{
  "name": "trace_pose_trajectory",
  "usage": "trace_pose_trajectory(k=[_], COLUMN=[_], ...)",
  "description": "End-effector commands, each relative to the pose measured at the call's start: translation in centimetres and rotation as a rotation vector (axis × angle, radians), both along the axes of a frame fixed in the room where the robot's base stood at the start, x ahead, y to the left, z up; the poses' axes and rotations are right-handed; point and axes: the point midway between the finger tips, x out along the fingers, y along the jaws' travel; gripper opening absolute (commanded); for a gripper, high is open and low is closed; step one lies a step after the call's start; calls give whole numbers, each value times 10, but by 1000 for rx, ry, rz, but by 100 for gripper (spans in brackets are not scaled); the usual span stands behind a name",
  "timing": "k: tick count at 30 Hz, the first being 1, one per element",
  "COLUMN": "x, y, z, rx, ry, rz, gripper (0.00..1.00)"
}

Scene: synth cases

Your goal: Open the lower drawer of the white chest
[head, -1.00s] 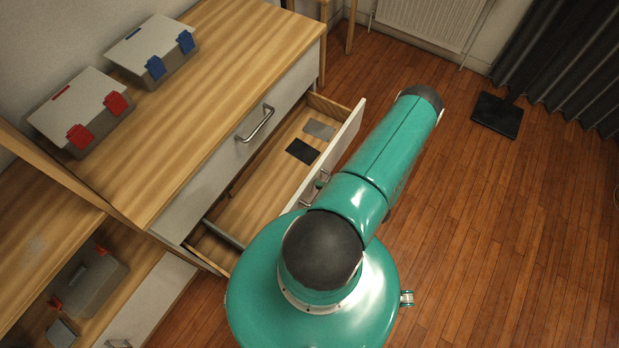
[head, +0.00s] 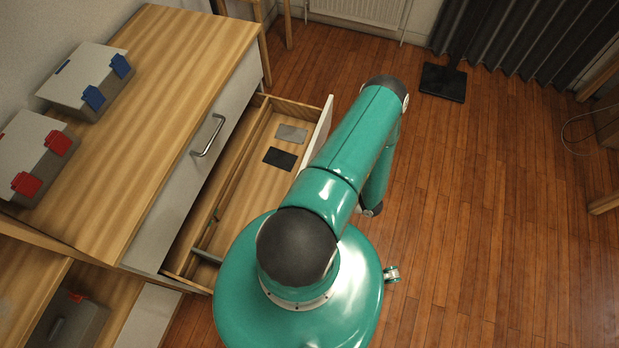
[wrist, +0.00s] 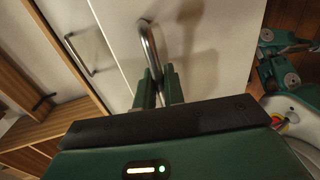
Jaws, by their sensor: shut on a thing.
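The white chest with a wooden top (head: 165,70) stands at the left in the head view. Its lower drawer (head: 236,205) is pulled out, and the wooden inside shows. The drawer's white front (head: 321,127) is partly hidden behind my arm. In the wrist view, my gripper (wrist: 161,76) is shut on the metal handle (wrist: 149,42) of the lower drawer's front (wrist: 215,45). The upper drawer is shut, with its own bar handle (head: 209,135). My gripper is hidden in the head view.
A dark card (head: 280,158) and a grey card (head: 291,134) lie in the drawer. Boxes with blue clips (head: 93,75) and red clips (head: 30,150) stand on top of the chest. A black flat object (head: 444,82) lies on the floor.

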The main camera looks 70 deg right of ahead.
Motion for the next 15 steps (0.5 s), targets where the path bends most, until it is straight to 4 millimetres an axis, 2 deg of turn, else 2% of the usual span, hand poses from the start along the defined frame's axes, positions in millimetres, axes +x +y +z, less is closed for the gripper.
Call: trace_pose_trajectory(k=[2, 3, 5, 15], x=[0, 0, 0, -3], y=[-1, -1, -1, -1], z=[0, 0, 0, 1], rx=[-1, -1, -1, -1], ry=[0, 0, 0, 1], rz=[-1, -1, -1, -2], gripper=[0, 18, 26, 26])
